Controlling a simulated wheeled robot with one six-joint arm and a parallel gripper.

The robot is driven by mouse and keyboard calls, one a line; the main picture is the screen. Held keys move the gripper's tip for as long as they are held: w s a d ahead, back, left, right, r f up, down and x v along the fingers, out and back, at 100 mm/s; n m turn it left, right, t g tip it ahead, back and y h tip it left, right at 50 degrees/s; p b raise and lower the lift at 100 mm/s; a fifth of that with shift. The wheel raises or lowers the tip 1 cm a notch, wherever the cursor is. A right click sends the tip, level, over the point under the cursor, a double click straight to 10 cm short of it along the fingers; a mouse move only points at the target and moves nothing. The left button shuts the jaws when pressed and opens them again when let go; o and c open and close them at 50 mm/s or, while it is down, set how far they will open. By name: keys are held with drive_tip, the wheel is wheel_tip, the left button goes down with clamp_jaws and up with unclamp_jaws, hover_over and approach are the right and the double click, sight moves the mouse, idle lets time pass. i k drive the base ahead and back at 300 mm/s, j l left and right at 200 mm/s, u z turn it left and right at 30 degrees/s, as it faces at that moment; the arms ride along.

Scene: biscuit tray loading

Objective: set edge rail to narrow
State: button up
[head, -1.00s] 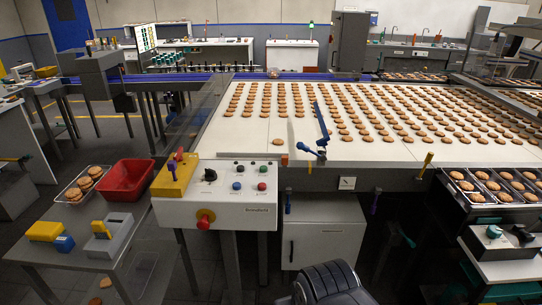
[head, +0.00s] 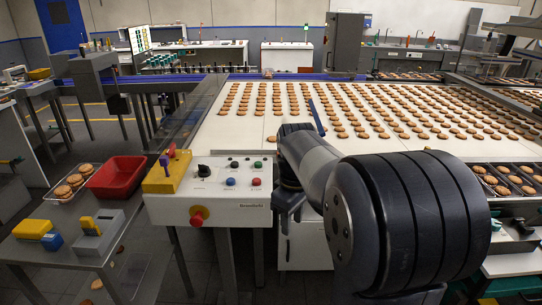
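The edge rail (head: 317,117) is a thin blue strip standing slantwise on the white belt (head: 235,140), near the front edge. Only its upper part shows; my arm hides its lower end and the fittings at the belt's front edge. My gripper (head: 287,210) is dark and hangs in front of the belt's front edge, just right of the control box. It is below and left of the visible rail. Its fingers are dark and partly behind one another, so I cannot tell whether they are open or hold anything.
The white control box (head: 215,208) with a red stop button (head: 198,215) stands close left of my gripper. A red bin (head: 117,177) and a tray of biscuits (head: 70,187) are farther left. Rows of biscuits cover the belt behind. A dark biscuit tray (head: 507,182) is at right.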

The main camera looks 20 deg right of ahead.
sight(212, 151)
drive_tip(key=i+l+u, duration=0.2)
drive_tip(key=u, duration=0.25)
drive_tip(key=i+l+u, duration=0.1)
drive_tip(key=l+u, duration=0.35)
drive_tip(key=i+l, duration=0.15)
drive_tip(key=l, duration=0.4)
drive_tip(key=i+l+u, duration=0.15)
drive_tip(key=l, duration=0.45)
drive_tip(key=i+l, duration=0.1)
drive_tip(key=l, duration=0.5)
drive_tip(key=i+l+u, duration=0.15)
drive_tip(key=l, duration=0.4)
